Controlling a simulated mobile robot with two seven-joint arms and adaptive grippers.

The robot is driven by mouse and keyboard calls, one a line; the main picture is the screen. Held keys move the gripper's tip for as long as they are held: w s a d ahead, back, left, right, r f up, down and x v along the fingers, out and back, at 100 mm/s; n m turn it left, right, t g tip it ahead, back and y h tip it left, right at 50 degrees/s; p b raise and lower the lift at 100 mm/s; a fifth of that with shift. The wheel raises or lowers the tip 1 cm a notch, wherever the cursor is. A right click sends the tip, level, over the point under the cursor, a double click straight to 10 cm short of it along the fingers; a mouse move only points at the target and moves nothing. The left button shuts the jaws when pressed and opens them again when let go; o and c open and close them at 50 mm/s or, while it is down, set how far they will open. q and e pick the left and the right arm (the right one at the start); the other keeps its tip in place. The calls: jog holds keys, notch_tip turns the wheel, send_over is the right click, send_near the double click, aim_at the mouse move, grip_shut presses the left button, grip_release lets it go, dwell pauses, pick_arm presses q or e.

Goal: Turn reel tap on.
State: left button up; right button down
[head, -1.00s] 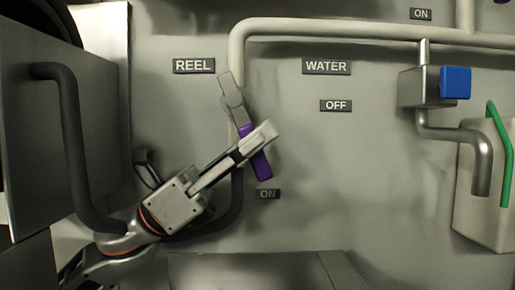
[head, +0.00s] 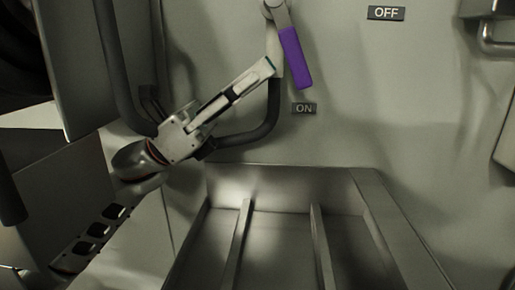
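The reel tap's purple lever (head: 295,58) hangs from its grey metal pivot at the top of the head view. It points down and slightly right, with its lower end just above the ON label (head: 304,109). My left gripper (head: 268,67) reaches up from the lower left, its tip just left of the lever's purple grip. The lever is not between its fingers as far as I see; whether they touch it I cannot tell. The finger spacing is unclear from this side. My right gripper is not in view.
A dark hose (head: 262,132) curves below the tap, behind my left gripper. A metal trough with ribs (head: 240,240) lies below. A dark vertical handle (head: 117,70) stands at the left. An OFF label (head: 386,13) is at upper right; the wall between is clear.

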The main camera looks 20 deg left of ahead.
pick_arm(q)
jog(key=shift+f, duration=0.1)
jog(key=h, duration=0.2)
send_near(296, 52)
jog(key=x, duration=0.6)
jog(key=w+x, duration=0.1)
jog(key=x, duration=0.3)
jog(key=shift+a, duration=0.1)
dwell(0.4)
jog(key=shift+s, duration=0.1)
grip_shut()
